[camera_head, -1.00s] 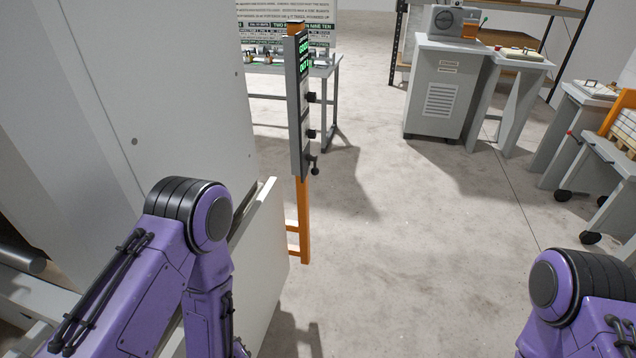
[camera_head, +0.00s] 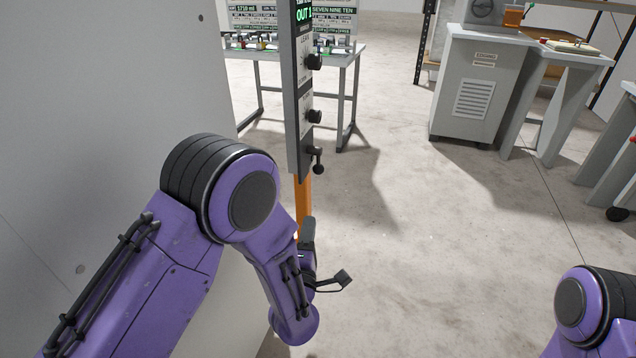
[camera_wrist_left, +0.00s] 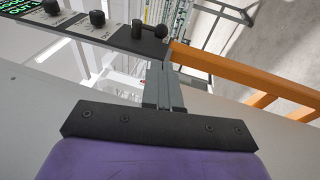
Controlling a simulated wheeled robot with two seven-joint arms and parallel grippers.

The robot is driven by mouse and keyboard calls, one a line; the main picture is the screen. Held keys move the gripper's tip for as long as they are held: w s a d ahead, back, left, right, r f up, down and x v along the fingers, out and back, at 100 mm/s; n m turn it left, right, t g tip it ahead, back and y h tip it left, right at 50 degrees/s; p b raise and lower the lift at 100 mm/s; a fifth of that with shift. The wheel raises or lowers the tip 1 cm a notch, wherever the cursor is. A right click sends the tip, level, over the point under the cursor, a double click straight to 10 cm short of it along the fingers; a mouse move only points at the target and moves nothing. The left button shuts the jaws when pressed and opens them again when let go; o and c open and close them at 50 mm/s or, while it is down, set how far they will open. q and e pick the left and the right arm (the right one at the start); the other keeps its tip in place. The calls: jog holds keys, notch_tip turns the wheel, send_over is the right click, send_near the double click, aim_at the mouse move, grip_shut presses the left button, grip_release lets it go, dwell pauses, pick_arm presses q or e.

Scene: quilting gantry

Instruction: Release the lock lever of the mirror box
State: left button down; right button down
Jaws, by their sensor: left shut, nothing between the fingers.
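The mirror box appears to be the narrow grey panel (camera_head: 298,95) on an orange post, with a lit green display and two black knobs. A small black lever (camera_head: 317,161) with a ball end sticks out near its lower end. In the left wrist view the lever (camera_wrist_left: 150,30) is at the panel's end, just beyond my fingertips. My left gripper (camera_head: 307,232) is shut and empty, below the lever and apart from it in the head view. The closed fingers (camera_wrist_left: 163,72) point toward the lever end of the panel. My right gripper is out of view; only part of that arm shows.
A large pale grey panel (camera_head: 110,60) stands close on the left, beside my left arm. The orange post (camera_wrist_left: 235,75) runs right of my fingers in the wrist view. A bench (camera_head: 340,62) and grey cabinet (camera_head: 474,90) stand farther back. The middle floor is clear.

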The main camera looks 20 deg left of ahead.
pick_arm(q)
jog(key=p+x, duration=0.2)
jog(key=x, duration=1.2)
jog(key=shift+f, duration=0.15)
